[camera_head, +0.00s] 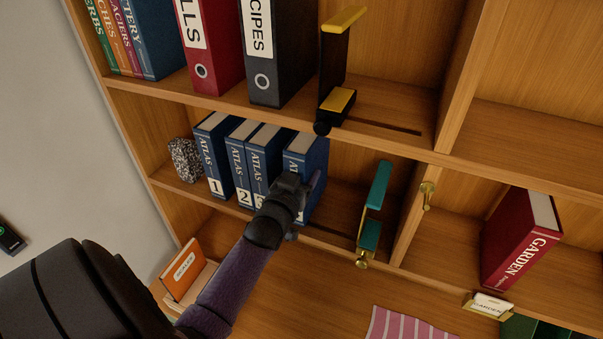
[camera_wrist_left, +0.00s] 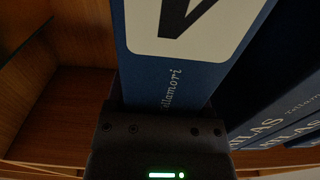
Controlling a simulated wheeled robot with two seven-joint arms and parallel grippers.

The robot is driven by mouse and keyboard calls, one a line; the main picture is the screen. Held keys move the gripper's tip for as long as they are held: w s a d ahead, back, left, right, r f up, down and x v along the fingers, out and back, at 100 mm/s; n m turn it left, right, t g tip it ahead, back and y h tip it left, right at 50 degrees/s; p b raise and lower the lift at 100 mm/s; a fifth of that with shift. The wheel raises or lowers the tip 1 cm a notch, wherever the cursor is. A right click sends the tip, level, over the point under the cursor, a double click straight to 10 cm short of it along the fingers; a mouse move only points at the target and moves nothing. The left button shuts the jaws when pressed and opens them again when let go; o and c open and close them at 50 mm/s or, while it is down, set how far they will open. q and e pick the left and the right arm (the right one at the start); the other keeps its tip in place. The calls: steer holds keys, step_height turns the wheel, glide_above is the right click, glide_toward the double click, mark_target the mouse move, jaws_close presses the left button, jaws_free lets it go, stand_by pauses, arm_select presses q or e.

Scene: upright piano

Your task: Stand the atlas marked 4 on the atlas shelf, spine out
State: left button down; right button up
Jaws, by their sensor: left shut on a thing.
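Blue atlases marked 1 (camera_head: 214,158), 2 (camera_head: 238,165) and 3 (camera_head: 265,160) stand side by side on the atlas shelf (camera_head: 335,240), spines out. My left gripper (camera_head: 296,190) is shut on another blue atlas (camera_head: 312,155), at the lower part of its spine. This atlas stands roughly upright at the shelf, right of atlas 3, spine outward. The gripper hides most of its number. In the left wrist view the held atlas (camera_wrist_left: 180,75) shows a white label with part of a black numeral. Whether its bottom rests on the shelf is hidden. My right gripper is not in view.
A teal bookend (camera_head: 375,210) stands right of the held atlas, with some space between. A speckled stone (camera_head: 185,160) is left of atlas 1. Binders (camera_head: 275,50) and a yellow-black bookend (camera_head: 336,75) are above. A red garden book (camera_head: 522,240) leans in the right compartment.

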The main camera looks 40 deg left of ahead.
arm_select(q)
steer(key=shift+f, duration=0.2)
steer(key=shift+c, duration=0.6)
jaws_free()
steer(key=shift+o, duration=0.6)
steer(key=shift+f, duration=0.1)
